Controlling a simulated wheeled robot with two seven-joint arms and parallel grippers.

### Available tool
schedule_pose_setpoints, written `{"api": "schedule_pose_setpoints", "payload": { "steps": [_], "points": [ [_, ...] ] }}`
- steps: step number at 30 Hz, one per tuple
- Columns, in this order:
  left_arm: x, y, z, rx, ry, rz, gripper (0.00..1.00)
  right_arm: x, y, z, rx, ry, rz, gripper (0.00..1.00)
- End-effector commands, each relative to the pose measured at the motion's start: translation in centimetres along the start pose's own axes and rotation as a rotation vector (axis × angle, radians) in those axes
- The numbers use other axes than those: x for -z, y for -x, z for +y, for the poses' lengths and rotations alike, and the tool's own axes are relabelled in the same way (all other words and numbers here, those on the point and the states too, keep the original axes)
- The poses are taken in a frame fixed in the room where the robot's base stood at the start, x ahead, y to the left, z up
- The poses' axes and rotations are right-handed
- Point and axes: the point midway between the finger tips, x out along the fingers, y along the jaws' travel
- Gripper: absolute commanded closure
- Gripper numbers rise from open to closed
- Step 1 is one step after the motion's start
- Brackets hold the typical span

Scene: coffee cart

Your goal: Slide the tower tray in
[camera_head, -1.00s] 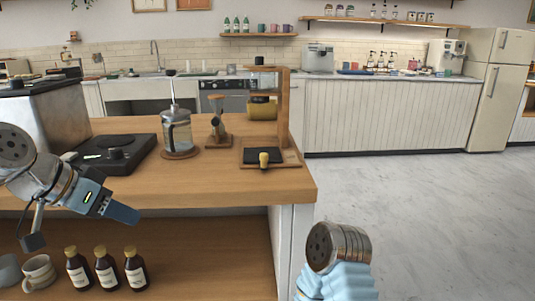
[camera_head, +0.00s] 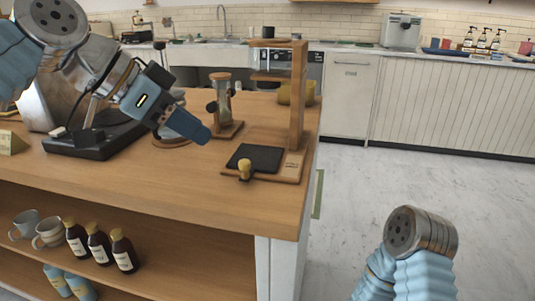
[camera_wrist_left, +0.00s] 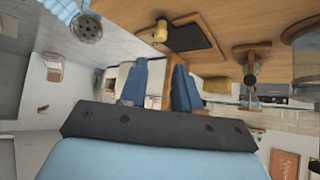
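The wooden tower (camera_head: 297,95) stands near the counter's right end. My left gripper (camera_head: 203,134) is left of the tray and above the counter, apart from the knob. In the left wrist view its two blue fingers (camera_wrist_left: 159,86) stand apart with nothing between them; the tray (camera_wrist_left: 195,36) and knob (camera_wrist_left: 161,31) show beyond them. My right gripper is not seen; only part of my right arm shows.
An hourglass-shaped brewer (camera_head: 223,98) on a wooden stand is just left of the tower. A black scale-like device (camera_head: 92,143) sits under my left arm. Bottles (camera_head: 98,243) and mugs stand on the shelf below. The counter in front of the tray is clear.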

Motion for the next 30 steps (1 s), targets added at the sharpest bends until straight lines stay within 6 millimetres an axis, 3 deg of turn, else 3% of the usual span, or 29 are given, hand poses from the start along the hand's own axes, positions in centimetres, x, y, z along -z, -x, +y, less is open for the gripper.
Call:
{"api": "schedule_pose_setpoints", "payload": {
  "steps": [12, 16, 21, 30],
  "points": [
    [-0.1, -9.0, 0.0, -0.003, 0.000, -0.003, 0.68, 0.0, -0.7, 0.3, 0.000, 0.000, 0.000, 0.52],
    [-0.1, -11.2, 0.0, -0.002, 0.000, -0.003, 0.68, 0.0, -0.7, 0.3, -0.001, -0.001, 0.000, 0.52],
    [0.0, -12.7, 0.0, 0.000, 0.000, 0.000, 0.68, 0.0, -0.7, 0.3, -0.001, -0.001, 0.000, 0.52],
    [0.0, -13.0, 0.0, 0.000, 0.000, 0.000, 0.68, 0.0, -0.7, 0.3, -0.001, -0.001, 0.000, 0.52]
  ]
}}
